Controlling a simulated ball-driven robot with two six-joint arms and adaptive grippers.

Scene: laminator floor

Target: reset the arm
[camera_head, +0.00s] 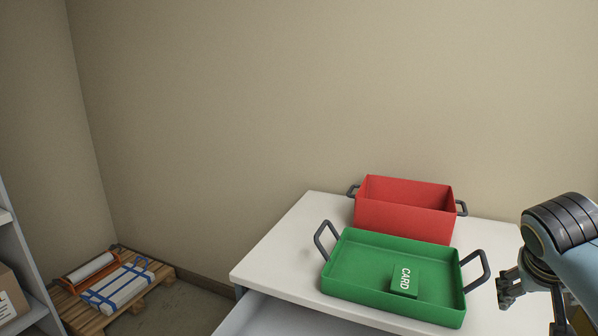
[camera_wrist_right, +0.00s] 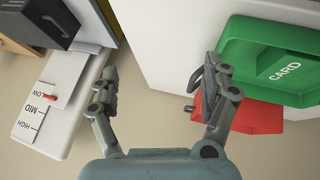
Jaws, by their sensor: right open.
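My right gripper (camera_head: 533,306) is at the right edge of the head view, beside the right end of the white cabinet top. In the right wrist view my right gripper (camera_wrist_right: 158,88) has its two fingers spread wide, with nothing between them. My left gripper is in neither view.
A green tray (camera_head: 390,302) with a green CARD block (camera_head: 405,281) in it sits on the white cabinet (camera_head: 285,245), before a red bin (camera_head: 400,220). The wrist view shows a LOW-MID-HIGH panel (camera_wrist_right: 65,105). A pallet (camera_head: 160,275) lies on the floor at left.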

